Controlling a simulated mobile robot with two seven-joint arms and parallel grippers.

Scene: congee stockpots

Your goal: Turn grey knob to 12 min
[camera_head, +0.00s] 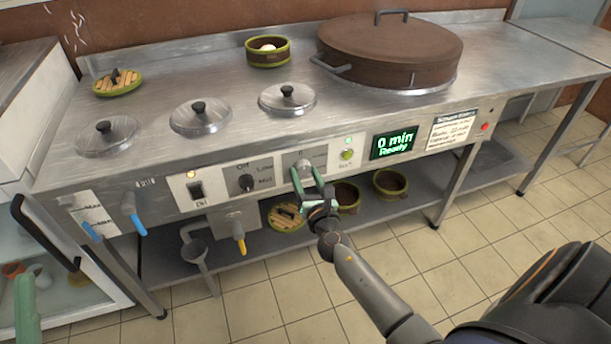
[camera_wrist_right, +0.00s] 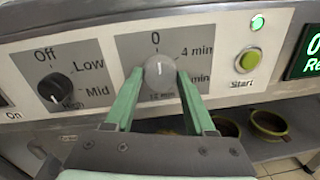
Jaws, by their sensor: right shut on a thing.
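The grey knob (camera_wrist_right: 160,70) sits on a grey dial plate on the stove front. Its white mark points up at "0". In the right wrist view "4 min" is at its upper right, another "min" label is partly hidden at its lower right, and a partly hidden "12 min" is below. My right gripper (camera_wrist_right: 158,88) is shut on the knob, one green finger on each side. It also shows in the head view (camera_head: 306,180). The display (camera_head: 394,143) reads "0 min Ready". A green finger of my left gripper (camera_head: 25,300) shows at the lower left; its opening cannot be judged.
A black Off/Low/Mid/High knob (camera_head: 246,183) is left of the grey knob. Blue-handled taps (camera_head: 136,218) stick out at the left. Bowls (camera_head: 390,183) stand on the lower shelf. Lidded pots and a large brown pot (camera_head: 385,55) are on top.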

